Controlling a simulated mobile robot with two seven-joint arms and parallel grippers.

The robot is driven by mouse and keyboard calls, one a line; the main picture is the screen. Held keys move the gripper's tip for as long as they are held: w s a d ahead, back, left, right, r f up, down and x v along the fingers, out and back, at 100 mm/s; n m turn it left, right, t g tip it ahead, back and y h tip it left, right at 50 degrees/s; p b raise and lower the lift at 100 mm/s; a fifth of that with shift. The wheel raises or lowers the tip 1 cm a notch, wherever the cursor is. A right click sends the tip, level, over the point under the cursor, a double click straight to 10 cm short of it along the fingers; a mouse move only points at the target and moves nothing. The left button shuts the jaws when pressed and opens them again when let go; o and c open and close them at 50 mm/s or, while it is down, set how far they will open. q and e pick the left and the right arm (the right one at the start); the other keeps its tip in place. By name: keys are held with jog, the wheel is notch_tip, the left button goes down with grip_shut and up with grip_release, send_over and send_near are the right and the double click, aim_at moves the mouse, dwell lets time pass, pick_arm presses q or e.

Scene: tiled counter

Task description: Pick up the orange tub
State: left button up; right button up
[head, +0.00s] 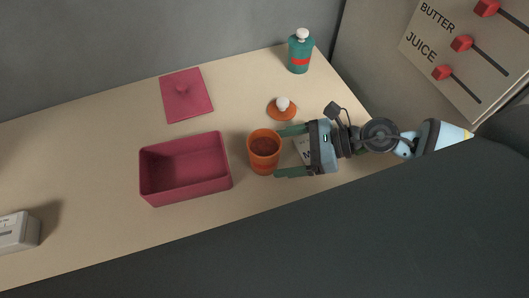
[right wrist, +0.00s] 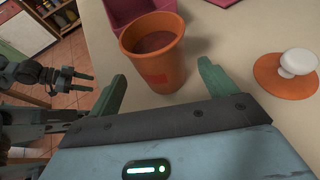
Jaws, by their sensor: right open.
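The orange tub (head: 264,164) stands upright and uncovered on the counter, with dark brown contents. It also shows in the right wrist view (right wrist: 165,72), just ahead of the fingers. My right gripper (head: 279,152) is open and comes from the right. Its green fingertips reach the tub's right side, one towards the back and one towards the front; I cannot tell whether they touch it. An orange lid (head: 274,113) with a white knob lies behind the tub. My left gripper shows in the right wrist view (right wrist: 90,82), away from the counter, with its fingers apart.
An open crimson box (head: 185,195) stands left of the tub, with its crimson lid (head: 187,104) behind. A teal bottle (head: 299,58) stands at the back right. A lettered panel with red sliders (head: 462,44) is at right.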

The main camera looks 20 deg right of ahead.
aim_at(269, 154)
jog(key=p+x, duration=0.1)
jog(key=x, duration=0.3)
jog(key=shift+w+a+f, duration=0.1)
jog(key=shift+a+f, duration=0.05)
jog(key=shift+w+a+f, duration=0.1)
jog(key=shift+a+f, duration=0.15)
jog(key=shift+a, duration=0.05)
pick_arm(q)
jog(key=shift+w+a+r, duration=0.1)
jog(key=shift+w+r, duration=0.55)
jog(key=shift+r, duration=0.15)
pick_arm(e)
jog(key=shift+c, duration=1)
pick_arm(q)
jog(key=shift+s, duration=0.1)
pick_arm(e)
jog(key=c, duration=1)
